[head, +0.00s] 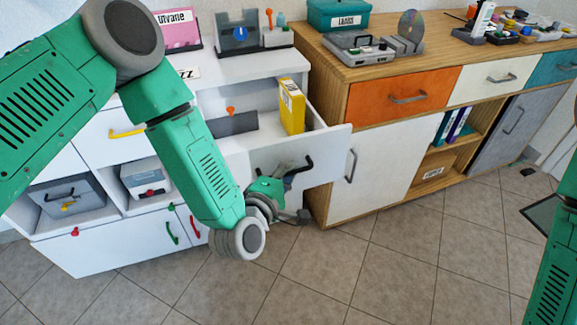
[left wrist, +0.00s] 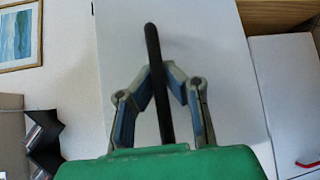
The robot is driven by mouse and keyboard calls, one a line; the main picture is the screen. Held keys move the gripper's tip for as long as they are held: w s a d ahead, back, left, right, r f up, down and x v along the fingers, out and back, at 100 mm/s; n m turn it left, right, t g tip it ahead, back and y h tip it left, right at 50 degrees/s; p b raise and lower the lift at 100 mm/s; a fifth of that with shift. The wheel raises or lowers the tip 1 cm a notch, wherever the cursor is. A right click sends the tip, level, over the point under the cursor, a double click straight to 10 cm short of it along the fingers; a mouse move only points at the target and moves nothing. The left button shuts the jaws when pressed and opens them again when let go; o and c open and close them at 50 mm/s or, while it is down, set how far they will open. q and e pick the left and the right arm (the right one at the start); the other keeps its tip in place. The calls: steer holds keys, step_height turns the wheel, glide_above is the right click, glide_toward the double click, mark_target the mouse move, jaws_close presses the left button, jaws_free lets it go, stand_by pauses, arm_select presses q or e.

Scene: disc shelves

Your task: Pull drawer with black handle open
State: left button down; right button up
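The white drawer (head: 336,150) stands pulled out of the white cabinet, its inside showing from above. Its black handle (head: 308,162) is on the drawer front. My left gripper (head: 293,175) is at this handle in the head view. In the left wrist view the black handle (left wrist: 157,80) runs between the two fingers of my left gripper (left wrist: 160,72), whose tips close in on it from both sides. The gripper looks shut on the handle. My right gripper is out of view; only part of my right arm shows at the right edge.
A yellow box (head: 291,106) stands inside the open drawer. A wooden cabinet (head: 325,105) with an orange drawer (head: 402,96) stands close on the right. A yellow handle (head: 127,133) is on another white drawer. The tiled floor (head: 400,265) in front is clear.

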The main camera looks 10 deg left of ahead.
arm_select(q)
steer(key=shift+s, duration=0.1)
stand_by(0.3)
steer(key=c, duration=1.6)
jaws_free()
steer(key=v, duration=1.1)
steer(key=shift+s, duration=0.45)
steer(key=shift+f, duration=0.2)
steer(key=s+a+f+m+g+y, duration=0.1)
steer(key=s+a+f+m+g, duration=0.3)
steer(key=s+f+m+g, duration=0.3)
steer(key=s+a+f+m+g, duration=0.35)
steer(key=s+f+m, duration=0.3)
steer(key=f, duration=0.25)
steer(key=s+a+m+g+y, duration=0.2)
steer(key=s+a+m+g, duration=0.2)
steer(key=s+a, duration=0.2)
steer(key=shift+f+g, duration=0.35)
